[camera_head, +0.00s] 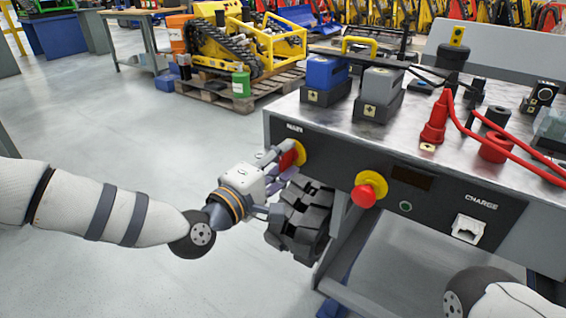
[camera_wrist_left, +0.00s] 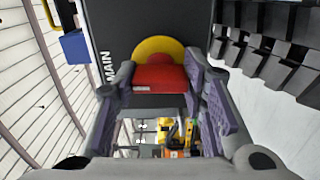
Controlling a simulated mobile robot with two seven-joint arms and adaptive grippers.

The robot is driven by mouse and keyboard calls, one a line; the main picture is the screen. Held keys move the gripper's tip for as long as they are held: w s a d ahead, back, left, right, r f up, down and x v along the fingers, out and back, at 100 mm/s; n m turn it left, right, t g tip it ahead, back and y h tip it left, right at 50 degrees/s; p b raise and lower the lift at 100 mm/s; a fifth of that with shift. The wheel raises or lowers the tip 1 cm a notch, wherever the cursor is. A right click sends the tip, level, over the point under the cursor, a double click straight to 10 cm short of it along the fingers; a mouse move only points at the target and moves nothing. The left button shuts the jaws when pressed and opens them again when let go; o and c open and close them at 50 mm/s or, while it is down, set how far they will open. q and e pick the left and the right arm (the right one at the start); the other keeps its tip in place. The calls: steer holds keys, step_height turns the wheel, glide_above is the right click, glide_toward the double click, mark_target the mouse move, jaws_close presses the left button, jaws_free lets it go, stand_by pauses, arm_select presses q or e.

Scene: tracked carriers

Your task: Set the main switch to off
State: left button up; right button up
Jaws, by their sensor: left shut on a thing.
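The main switch (camera_head: 289,158) is a red handle on a round yellow plate (camera_head: 303,151), on the dark front panel under the word MAIN. In the left wrist view the red handle (camera_wrist_left: 160,78) lies crosswise between the fingers, with the yellow plate (camera_wrist_left: 157,47) behind it. My left gripper (camera_head: 281,164) is at the panel, shut on the red handle. In the left wrist view a finger of the gripper (camera_wrist_left: 160,84) shows on each side of the handle. The fingers partly hide the handle in the head view. My right gripper is out of view.
A black, blocky track-like part (camera_head: 300,220) is close below my left gripper. Batteries (camera_head: 380,87) and red cables crowd the bench top (camera_head: 330,117).

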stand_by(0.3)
arm_select(q)
steer(key=o, duration=1.2)
steer(key=shift+c, duration=0.2)
steer(key=v, duration=1.2)
